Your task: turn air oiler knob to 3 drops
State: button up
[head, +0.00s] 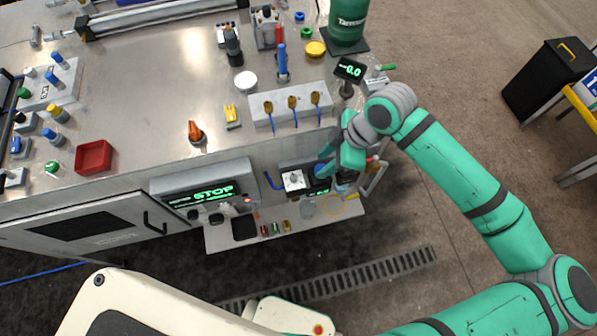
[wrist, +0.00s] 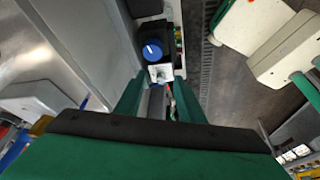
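A blue round knob (wrist: 152,51) with a white mark sits on a dark block beyond my fingers in the wrist view. A pale metal fitting (wrist: 161,73) is right below it. My gripper (wrist: 156,98) has its two green fingers apart, with nothing seen held between them. In the head view my gripper (head: 339,162) is at the front side of the bench, beside a blue part (head: 321,170) that it partly hides. Left of it is a white block with a grey knob (head: 293,180). I cannot tell for certain which knob is the oiler's.
A control box reading STOP (head: 213,193) is on the bench front to the left. A low shelf (head: 220,238) with small parts sticks out below. A display reading 0.0 (head: 350,70) stands on the bench (head: 150,110). A black bin (head: 550,75) stands at the right.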

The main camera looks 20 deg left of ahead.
aim_at(294, 177)
jog(key=shift+n+g, duration=0.4)
jog(key=shift+n, duration=0.3)
jog(key=a+f, duration=0.2)
jog(key=s+a+f, duration=0.1)
jog(key=a+f, duration=0.1)
jog(key=f, duration=0.1)
jog(key=s+a+f, duration=0.1)
jog(key=a+f, duration=0.1)
jog(key=shift+s+a+f, duration=0.15)
jog(key=shift+a+f, duration=0.15)
jog(key=shift+a, duration=0.1)
jog(key=shift+c, duration=0.5)
grip_shut()
